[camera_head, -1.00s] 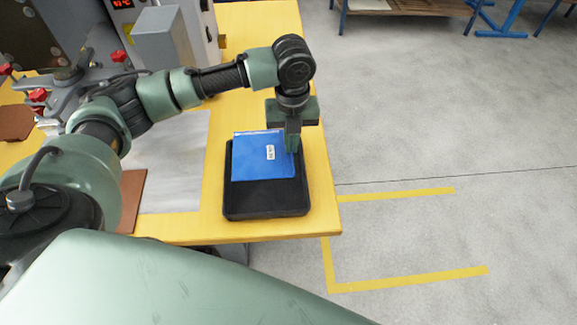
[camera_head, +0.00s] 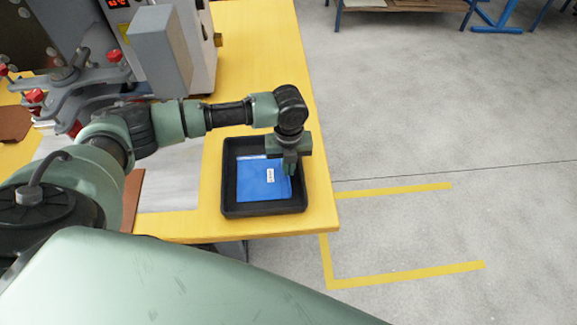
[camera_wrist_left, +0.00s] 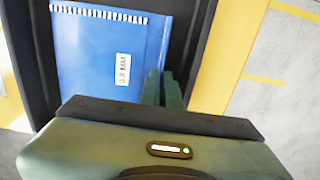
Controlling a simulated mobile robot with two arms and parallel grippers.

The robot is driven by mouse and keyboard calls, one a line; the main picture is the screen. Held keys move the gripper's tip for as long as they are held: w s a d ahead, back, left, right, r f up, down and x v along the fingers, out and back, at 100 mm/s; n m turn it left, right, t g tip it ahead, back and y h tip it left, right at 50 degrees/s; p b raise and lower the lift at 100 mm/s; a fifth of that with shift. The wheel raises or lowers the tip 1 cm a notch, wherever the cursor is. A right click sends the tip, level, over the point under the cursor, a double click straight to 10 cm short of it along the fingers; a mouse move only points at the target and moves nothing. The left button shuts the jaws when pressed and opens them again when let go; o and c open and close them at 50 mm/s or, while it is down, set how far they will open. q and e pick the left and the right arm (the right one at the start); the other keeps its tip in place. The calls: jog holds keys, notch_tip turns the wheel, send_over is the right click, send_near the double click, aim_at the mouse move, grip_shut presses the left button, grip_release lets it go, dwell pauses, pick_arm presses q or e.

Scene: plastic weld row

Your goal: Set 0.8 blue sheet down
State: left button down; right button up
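The blue sheet (camera_head: 262,181) carries a small white label and lies inside the black tray (camera_head: 263,210); whether it rests fully on the tray floor is hard to tell. My left gripper (camera_head: 290,171) points down at the sheet's right edge, and its fingers are closed together on that edge. In the left wrist view the blue sheet (camera_wrist_left: 95,60) shows its printed scale along one edge, and the left gripper (camera_wrist_left: 163,88) overlaps its right side. The label print is blurred. My right gripper is out of view.
The tray sits near the right front corner of the yellow table (camera_head: 275,60). A grey plate (camera_head: 170,180) and a brown sheet (camera_head: 132,195) lie left of it. A grey machine (camera_head: 160,50) stands behind. Floor to the right is clear.

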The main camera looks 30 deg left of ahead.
pick_arm(q)
jog(key=shift+f, duration=0.1)
jog(key=c, duration=1.6)
grip_release()
jog(key=shift+c, duration=0.2)
notch_tip(320, 180, up, 12)
jog(key=shift+b, duration=0.4)
